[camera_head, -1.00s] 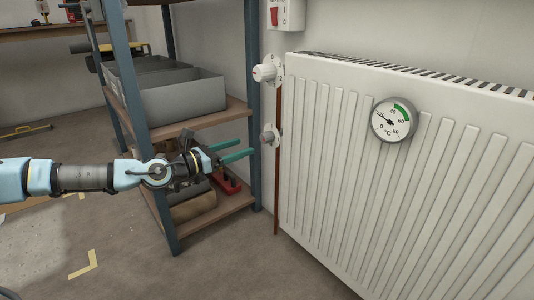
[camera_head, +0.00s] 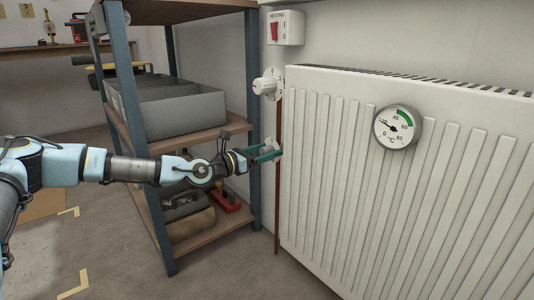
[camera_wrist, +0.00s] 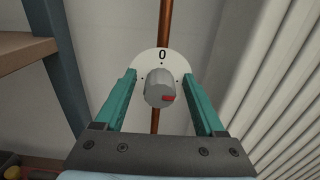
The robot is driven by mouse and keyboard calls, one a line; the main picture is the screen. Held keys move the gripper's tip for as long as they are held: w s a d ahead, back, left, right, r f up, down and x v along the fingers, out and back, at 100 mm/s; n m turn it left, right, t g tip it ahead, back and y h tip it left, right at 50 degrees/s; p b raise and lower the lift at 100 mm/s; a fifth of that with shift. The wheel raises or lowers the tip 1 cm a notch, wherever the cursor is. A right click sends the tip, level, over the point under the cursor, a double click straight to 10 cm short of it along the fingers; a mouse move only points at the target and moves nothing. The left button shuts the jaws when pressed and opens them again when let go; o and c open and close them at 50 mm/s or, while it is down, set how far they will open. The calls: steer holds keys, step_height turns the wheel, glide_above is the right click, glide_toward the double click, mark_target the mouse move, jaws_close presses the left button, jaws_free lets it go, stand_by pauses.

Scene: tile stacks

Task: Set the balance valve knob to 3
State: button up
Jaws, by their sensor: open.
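The balance valve knob (camera_wrist: 159,88) is a grey cylinder with a red mark on its lower right side, in front of a round white dial (camera_wrist: 178,64) with a 0 at the top. Other dial figures are hidden or too small to read. In the head view the grey knob (camera_head: 268,145) is on the copper pipe at the radiator's left edge, partly hidden by my gripper. My gripper (camera_head: 275,153) is open, its green fingers on either side of the knob. In the wrist view my gripper (camera_wrist: 161,78) shows gaps between both fingers and the knob.
A white radiator (camera_head: 330,170) with a temperature gauge (camera_head: 397,128) stands to the right. A white knob (camera_head: 265,86) is above, under a heating switch box (camera_head: 285,28). A shelf unit (camera_head: 168,258) with grey bins (camera_head: 180,112) stands at left, close to my arm. The copper pipe (camera_head: 277,205) runs vertically.

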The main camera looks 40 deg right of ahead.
steer(key=shift+c, duration=0.3)
jaws_close()
stand_by(0.3)
